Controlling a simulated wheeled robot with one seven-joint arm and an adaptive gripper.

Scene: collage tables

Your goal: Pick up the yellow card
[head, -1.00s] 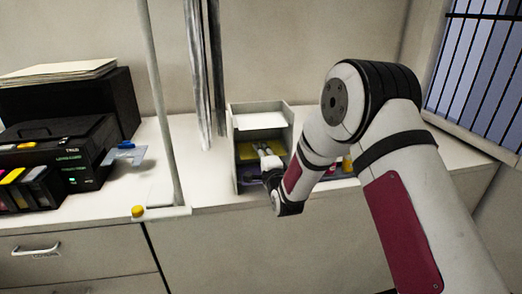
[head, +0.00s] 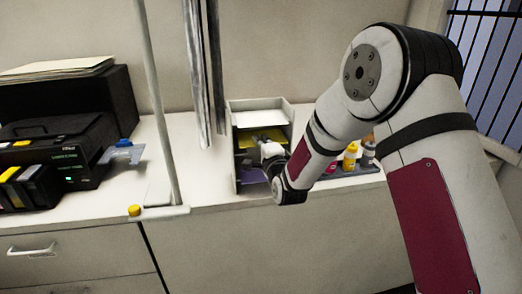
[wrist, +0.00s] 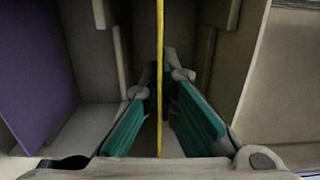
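The yellow card (head: 262,136) lies in a middle slot of the grey shelf organizer (head: 236,160) on the white counter. My gripper (head: 264,150) is at the open front of that slot; its fingers are partly hidden in the head view. In the wrist view the card (wrist: 160,60) appears edge-on as a thin upright yellow line. It runs between the two green-padded fingers of my gripper (wrist: 161,86). The fingers stand apart, one on each side of the card, with a gap to each visible.
A purple sheet (head: 254,175) lies in the slot below and shows at left in the wrist view. Small bottles (head: 351,157) stand right of the organizer. A thin pole (head: 163,120) and a black printer (head: 65,150) are to the left. The organizer's walls are close around my gripper.

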